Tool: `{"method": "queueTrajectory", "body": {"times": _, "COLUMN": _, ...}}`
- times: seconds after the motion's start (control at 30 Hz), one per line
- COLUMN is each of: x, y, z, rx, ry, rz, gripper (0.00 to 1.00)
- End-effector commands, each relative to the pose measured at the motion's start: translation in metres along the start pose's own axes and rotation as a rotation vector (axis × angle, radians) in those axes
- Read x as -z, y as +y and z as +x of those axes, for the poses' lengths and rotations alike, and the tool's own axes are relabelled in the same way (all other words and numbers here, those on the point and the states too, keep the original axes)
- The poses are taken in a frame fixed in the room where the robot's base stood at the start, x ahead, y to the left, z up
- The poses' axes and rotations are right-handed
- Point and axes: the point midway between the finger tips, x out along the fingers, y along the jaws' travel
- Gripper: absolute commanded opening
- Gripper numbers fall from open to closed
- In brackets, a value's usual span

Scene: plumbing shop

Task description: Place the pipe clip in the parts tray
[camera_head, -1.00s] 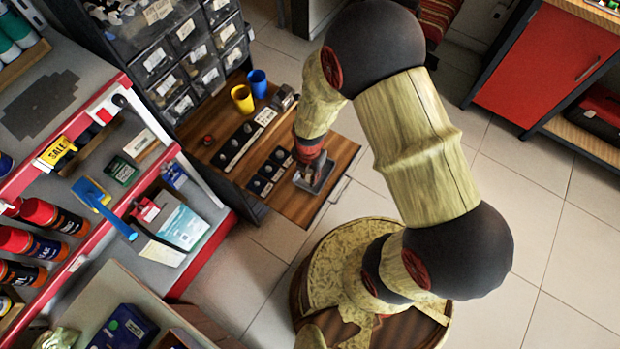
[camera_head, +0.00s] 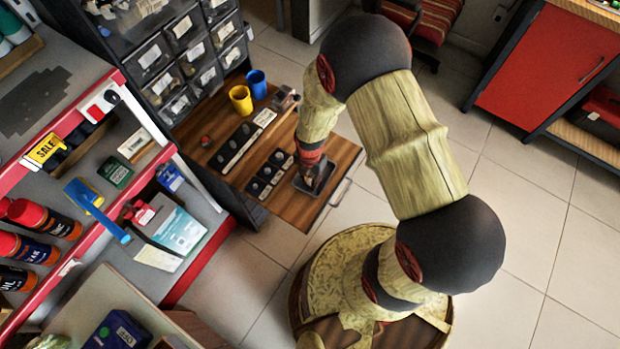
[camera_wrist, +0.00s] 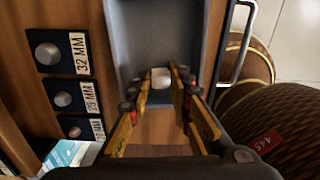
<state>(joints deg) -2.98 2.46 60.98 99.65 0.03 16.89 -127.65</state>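The parts tray (camera_head: 302,186) is a small dark grey tray on the wooden surface at the right edge. It also fills the upper middle of the wrist view (camera_wrist: 128,40). My gripper (camera_head: 313,184) points down at the tray. In the wrist view, the yellow and black fingers of my gripper (camera_wrist: 160,82) reach over the tray. A small whitish piece, apparently the pipe clip (camera_wrist: 161,76), sits between the fingertips. The fingers stand close on both sides of it. I cannot tell whether they press on it, or whether it touches the tray floor.
Left of the tray is a black size board (camera_head: 270,172) with round samples, labelled 32 MM and smaller. A yellow cup (camera_head: 241,99) and a blue cup (camera_head: 257,83) stand behind, below drawer bins (camera_head: 190,45). A red-edged shelf unit (camera_head: 75,145) stands left.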

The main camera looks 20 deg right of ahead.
Motion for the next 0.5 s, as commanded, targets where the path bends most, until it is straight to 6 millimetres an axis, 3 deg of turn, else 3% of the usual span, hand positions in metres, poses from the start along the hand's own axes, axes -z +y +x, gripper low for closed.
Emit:
{"method": "queueTrajectory", "body": {"times": 0.3, "x": 0.0000, "y": 0.0000, "z": -0.0003, "rx": 0.000, "ry": 0.000, "rz": 0.000, "gripper": 0.38}}
{"method": "queueTrajectory", "body": {"times": 0.5, "x": 0.0000, "y": 0.0000, "z": -0.0003, "rx": 0.000, "ry": 0.000, "rz": 0.000, "gripper": 0.38}}
